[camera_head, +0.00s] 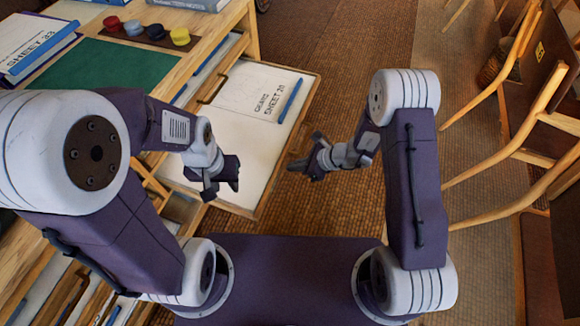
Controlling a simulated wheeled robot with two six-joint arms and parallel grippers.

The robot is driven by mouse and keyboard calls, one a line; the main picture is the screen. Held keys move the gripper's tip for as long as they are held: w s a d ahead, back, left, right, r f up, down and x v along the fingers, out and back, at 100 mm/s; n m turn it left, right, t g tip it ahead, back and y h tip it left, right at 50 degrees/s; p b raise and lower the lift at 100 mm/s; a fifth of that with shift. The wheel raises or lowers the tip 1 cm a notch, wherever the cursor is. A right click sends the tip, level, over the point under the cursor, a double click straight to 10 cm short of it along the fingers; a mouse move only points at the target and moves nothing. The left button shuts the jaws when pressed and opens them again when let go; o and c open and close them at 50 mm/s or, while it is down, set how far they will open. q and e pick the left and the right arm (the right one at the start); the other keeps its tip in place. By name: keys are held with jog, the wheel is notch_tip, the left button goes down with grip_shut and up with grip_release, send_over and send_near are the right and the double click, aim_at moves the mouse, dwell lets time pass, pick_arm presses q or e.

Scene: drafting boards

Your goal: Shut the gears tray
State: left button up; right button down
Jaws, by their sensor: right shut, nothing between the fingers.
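The gears tray (237,140) is a shallow wooden drawer pulled out from the side of the wooden cabinet. I cannot tell whether either gripper touches the tray.
Other cabinet slots (70,296) show at lower left. Wooden chairs (520,135) stand at right. Brown carpet is clear beyond the tray.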

pick_arm(q)
jog(key=shift+f, duration=0.15)
pick_arm(e)
jog(key=shift+w+a, duration=0.25)
jog(key=shift+a, duration=0.55)
